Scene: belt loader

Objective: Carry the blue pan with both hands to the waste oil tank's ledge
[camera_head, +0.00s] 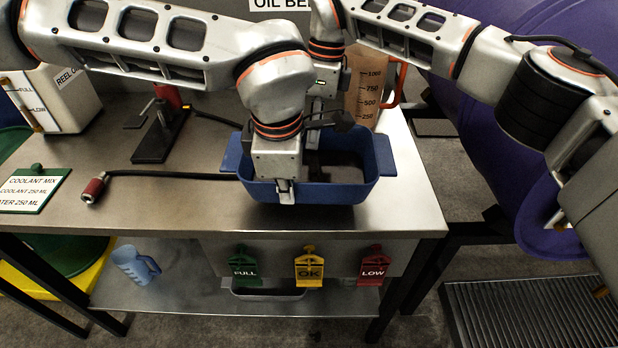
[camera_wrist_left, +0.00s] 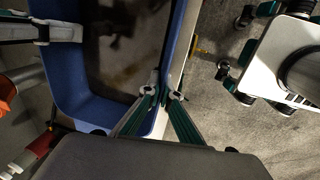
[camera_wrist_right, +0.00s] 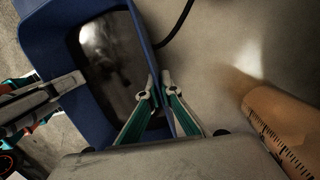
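The blue pan (camera_head: 335,193) sits on the steel bench near its right end, with dark contents inside. My left gripper (camera_head: 286,190) is at the pan's near wall; in the left wrist view its fingers (camera_wrist_left: 164,94) straddle the wall and look closed on it. My right gripper (camera_wrist_right: 159,90) is at the far wall, its fingers also straddling the wall and looking closed on it. No tank ledge is clearly identifiable.
A large purple drum (camera_head: 480,125) stands right of the bench (camera_head: 400,212), above a floor grate (camera_head: 530,315). A measuring jug (camera_head: 364,88) stands behind the pan. A black hose (camera_head: 165,173) lies left of it. FULL, OK and LOW tags (camera_head: 309,268) hang at the front.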

